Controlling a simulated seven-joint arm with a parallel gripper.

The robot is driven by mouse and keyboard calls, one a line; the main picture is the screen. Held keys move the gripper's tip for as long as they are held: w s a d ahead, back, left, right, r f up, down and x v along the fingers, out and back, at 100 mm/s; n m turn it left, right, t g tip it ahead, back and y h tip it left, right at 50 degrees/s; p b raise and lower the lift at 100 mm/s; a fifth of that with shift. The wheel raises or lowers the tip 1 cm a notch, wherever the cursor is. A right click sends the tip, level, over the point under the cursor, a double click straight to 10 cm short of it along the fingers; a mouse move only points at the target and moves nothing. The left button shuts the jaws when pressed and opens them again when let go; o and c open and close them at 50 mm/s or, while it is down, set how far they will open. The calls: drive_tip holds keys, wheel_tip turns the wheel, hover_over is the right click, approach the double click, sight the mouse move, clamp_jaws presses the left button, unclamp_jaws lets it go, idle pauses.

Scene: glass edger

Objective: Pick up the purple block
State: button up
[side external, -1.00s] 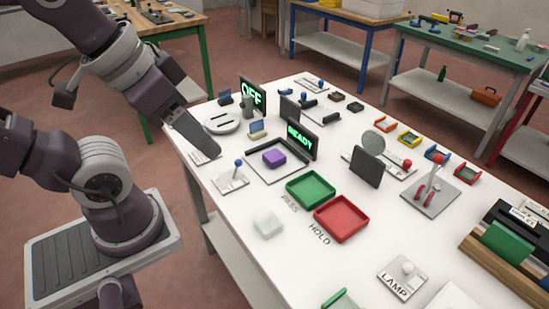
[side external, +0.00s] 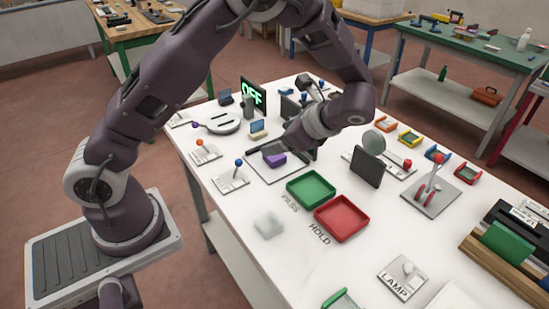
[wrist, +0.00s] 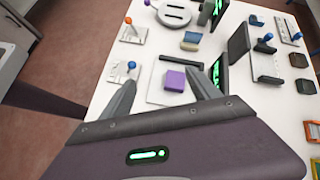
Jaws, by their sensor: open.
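The purple block (side external: 276,160) sits on a light square plate (side external: 262,168) in front of a dark upright screen. My gripper (side external: 278,148) is just above the block and partly covers it in the side view. In the wrist view the purple block (wrist: 175,81) appears between and beyond the two fingertips of my gripper (wrist: 161,78), closer to the right finger. The fingers are apart with nothing between them. Whether they touch the block cannot be told.
A green tray (side external: 311,189) and a red tray (side external: 342,217) lie in front of the plate. A blue-knobbed lever (side external: 236,173) stands left of it. The dark screen with green lettering (wrist: 217,73) stands close beside the block. A translucent block (side external: 268,224) lies nearer.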

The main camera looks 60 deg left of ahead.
sight(275, 158)
drive_tip(key=w+f+m+y, duration=0.1)
drive_tip(key=f, duration=0.1)
drive_tip(key=w+f+m+y, duration=0.1)
drive_tip(key=f+m, duration=0.1)
drive_tip(key=f, duration=0.1)
drive_tip(key=w+f+m+t+y, duration=0.1)
drive_tip(key=w+f, duration=0.1)
drive_tip(key=f, duration=0.1)
drive_tip(key=shift+a+m+y, duration=0.3)
drive_tip(key=shift+m+y, duration=0.1)
drive_tip(key=shift+w+a+f, duration=0.1)
drive_tip(key=shift+a+f, duration=0.1)
drive_tip(key=shift+f, duration=0.05)
drive_tip(key=x, duration=0.6)
drive_tip(key=shift+s+a+f, duration=0.2)
drive_tip(key=shift+s+f, duration=0.2)
drive_tip(key=shift+f, duration=0.05)
clamp_jaws()
